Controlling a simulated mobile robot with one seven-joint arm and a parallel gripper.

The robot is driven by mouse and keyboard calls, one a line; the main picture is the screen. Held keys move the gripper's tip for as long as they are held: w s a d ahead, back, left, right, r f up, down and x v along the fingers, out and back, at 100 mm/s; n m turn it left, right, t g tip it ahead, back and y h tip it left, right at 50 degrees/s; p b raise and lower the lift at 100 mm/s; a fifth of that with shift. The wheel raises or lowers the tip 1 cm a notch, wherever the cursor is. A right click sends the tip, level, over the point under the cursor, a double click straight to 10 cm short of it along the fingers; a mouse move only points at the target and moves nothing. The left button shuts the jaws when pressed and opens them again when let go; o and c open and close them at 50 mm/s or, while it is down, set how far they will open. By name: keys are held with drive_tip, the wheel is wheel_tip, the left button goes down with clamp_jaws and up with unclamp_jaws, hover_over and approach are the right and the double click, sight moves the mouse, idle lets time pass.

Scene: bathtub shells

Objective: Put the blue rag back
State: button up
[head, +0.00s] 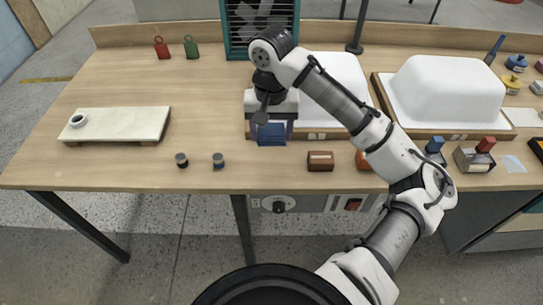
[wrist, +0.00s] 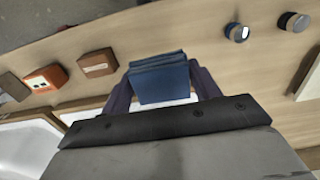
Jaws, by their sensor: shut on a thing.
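The blue rag (head: 271,134) is a folded dark blue block in the middle of the bench, in the head view. My gripper (head: 272,128) is above it with the fingers on its two sides. In the wrist view the rag (wrist: 160,78) sits between the two fingers of my gripper (wrist: 163,84), and they are shut on it. Whether the rag touches the bench cannot be told. My wrist and arm hide part of the bench and the white tub shell behind.
White tub shells (head: 447,88) stand in wooden trays at right. Two small dark cylinders (head: 218,160) lie left of the gripper, and brown (head: 320,160) and orange blocks lie right. A pale board (head: 117,122) with a ring is at left.

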sight(271, 166)
wheel_tip(271, 166, down, 10)
drive_tip(key=shift+f, duration=0.1)
idle(0.4)
drive_tip(key=shift+f, duration=0.15)
drive_tip(key=o, duration=0.9)
drive_tip(key=shift+c, duration=0.2)
wheel_tip(271, 166, up, 12)
drive_tip(key=shift+r, duration=0.25)
